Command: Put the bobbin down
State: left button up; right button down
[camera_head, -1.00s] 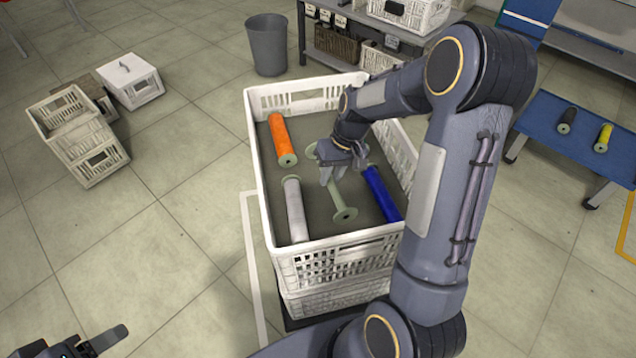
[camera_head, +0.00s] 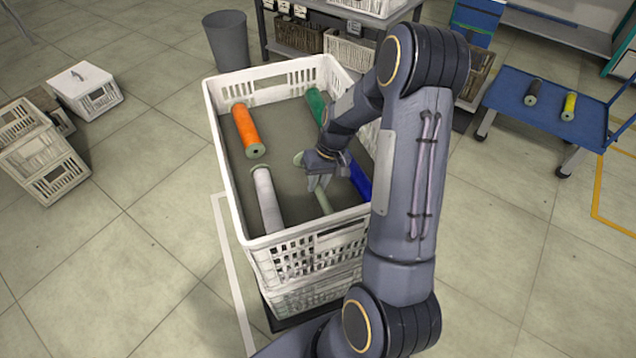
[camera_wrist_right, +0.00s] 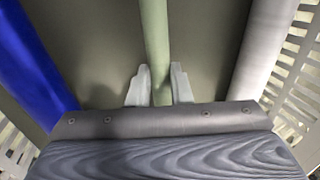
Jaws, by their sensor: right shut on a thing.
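The bare pale green bobbin (camera_head: 323,201) is inside the white crate (camera_head: 262,245), between a white-wound bobbin (camera_head: 267,200) and a blue one (camera_head: 360,181). My right gripper (camera_head: 318,181) reaches down into the crate and is shut on the bobbin's shaft. In the right wrist view the shaft (camera_wrist_right: 154,40) runs between the two pale fingers (camera_wrist_right: 158,88). My arm and hand hide part of the bobbin in the head view. I cannot tell whether it touches the crate floor. My left gripper is not in view.
An orange bobbin (camera_head: 246,131) and a green one (camera_head: 316,104) lie at the crate's far end. A blue cart (camera_head: 552,115) with two bobbins stands at right. A grey bin (camera_head: 228,42) and shelf are behind. White boxes (camera_head: 38,150) stand at left.

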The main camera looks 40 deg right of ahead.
jog(key=shift+f, duration=0.25)
jog(key=c, duration=1.3)
grip_release()
jog(key=shift+r, duration=0.1)
